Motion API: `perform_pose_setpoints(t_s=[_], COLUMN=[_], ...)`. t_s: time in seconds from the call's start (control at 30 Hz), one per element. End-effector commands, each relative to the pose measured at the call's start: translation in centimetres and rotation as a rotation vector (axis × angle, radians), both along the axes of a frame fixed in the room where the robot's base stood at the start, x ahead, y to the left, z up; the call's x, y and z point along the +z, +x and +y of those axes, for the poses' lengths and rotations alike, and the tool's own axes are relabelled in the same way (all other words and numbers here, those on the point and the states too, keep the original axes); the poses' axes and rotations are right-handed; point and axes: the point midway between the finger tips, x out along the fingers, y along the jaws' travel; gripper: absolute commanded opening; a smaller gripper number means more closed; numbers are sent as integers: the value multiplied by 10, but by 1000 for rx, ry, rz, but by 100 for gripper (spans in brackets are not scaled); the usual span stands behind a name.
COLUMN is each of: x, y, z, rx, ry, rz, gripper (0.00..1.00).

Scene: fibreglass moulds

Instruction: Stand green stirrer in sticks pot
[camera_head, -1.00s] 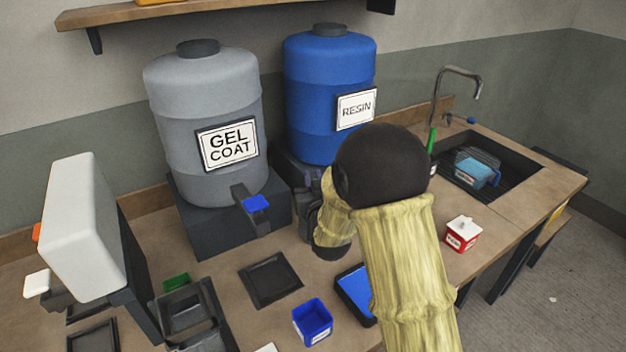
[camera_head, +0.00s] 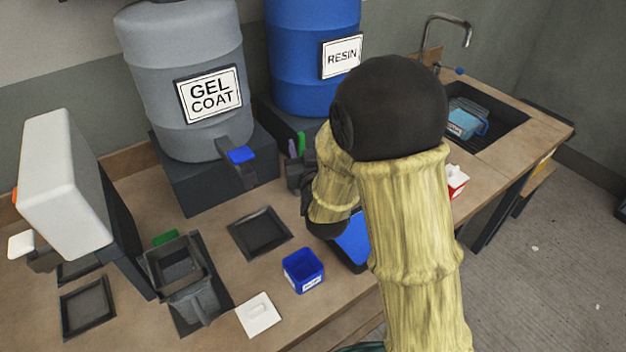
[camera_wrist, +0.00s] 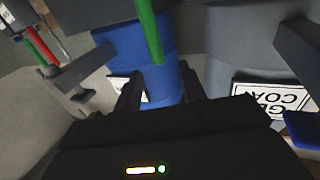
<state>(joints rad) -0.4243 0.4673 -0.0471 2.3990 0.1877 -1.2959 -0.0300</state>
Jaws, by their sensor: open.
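A green stick (camera_head: 301,143), which I take to be the green stirrer, stands upright in the head view, left of my forearm. In the wrist view, which is upside down, a green stick (camera_wrist: 150,30) reaches between my open fingertips (camera_wrist: 158,92); no grip on it shows, and its lower part is out of frame. My gripper (camera_head: 298,176) is dark, below the green stick and partly hidden by my arm. At the wrist view's upper left, red and green sticks (camera_wrist: 40,45) stand by a white-labelled container (camera_wrist: 13,20), perhaps the sticks pot. My arm hides that spot in the head view.
The gel coat barrel (camera_head: 185,80) and blue resin barrel (camera_head: 300,50) stand behind on dark stands. A blue pot (camera_head: 303,270), a blue tray (camera_head: 355,240) and a white tile (camera_head: 258,315) lie in front. A red-white box (camera_head: 456,181) and sink (camera_head: 490,125) are right.

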Motion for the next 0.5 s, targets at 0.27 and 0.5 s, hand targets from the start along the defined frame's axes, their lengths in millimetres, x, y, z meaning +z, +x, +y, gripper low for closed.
perform_pose_setpoints(t_s=[0.27, 0.5], x=[-4, -4], y=[-47, -49], z=[-10, -10], rx=[-2, -7], ry=[1, -1], rz=[-4, -4], gripper=[41, 41])
